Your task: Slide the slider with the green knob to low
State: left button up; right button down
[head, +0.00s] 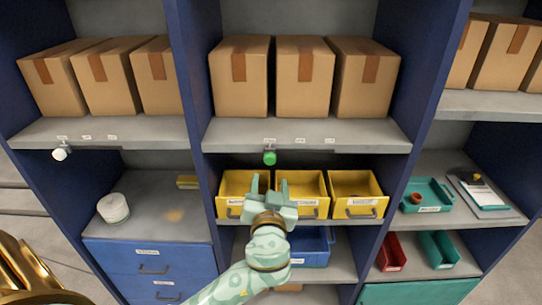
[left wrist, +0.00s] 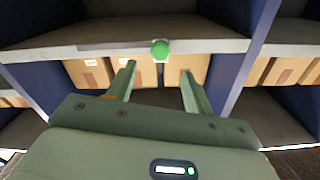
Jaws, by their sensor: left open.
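The green knob (head: 270,157) sits on the front edge of the middle shelf board, under the leftmost of several small white labels. It also shows in the left wrist view (left wrist: 160,49), on the shelf's front edge above the gap between the fingers. My left gripper (head: 269,186) is in front of the yellow bins, just below the knob and apart from it. Its fingers (left wrist: 158,78) are open with nothing between them. The label writing is too small to read. My right gripper is not in view.
A white knob (head: 60,153) sits on the left shelf edge. Yellow bins (head: 357,193) stand behind and beside my left gripper. Cardboard boxes (head: 303,78) fill the shelf above. Blue uprights (head: 190,70) stand on both sides. The space before the middle shelf edge looks free.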

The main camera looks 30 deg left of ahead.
aim_at(269, 162)
pick_arm(q)
jog(key=p+x, duration=0.2)
jog(key=x, duration=0.8)
grip_shut()
jog(key=w+d+b, duration=0.1)
jog(key=d+b, duration=0.1)
jog(key=w+d+b, duration=0.1)
jog(key=d+b, duration=0.1)
jog(key=b, duration=0.1)
jog(key=w+d+b, duration=0.2)
jog(key=shift+d+f+b, duration=0.15)
jog(key=shift+d+b, duration=0.15)
jog(key=shift+d, duration=0.05)
jog(key=shift+w+d, duration=0.1)
jog(key=shift+r, duration=0.2)
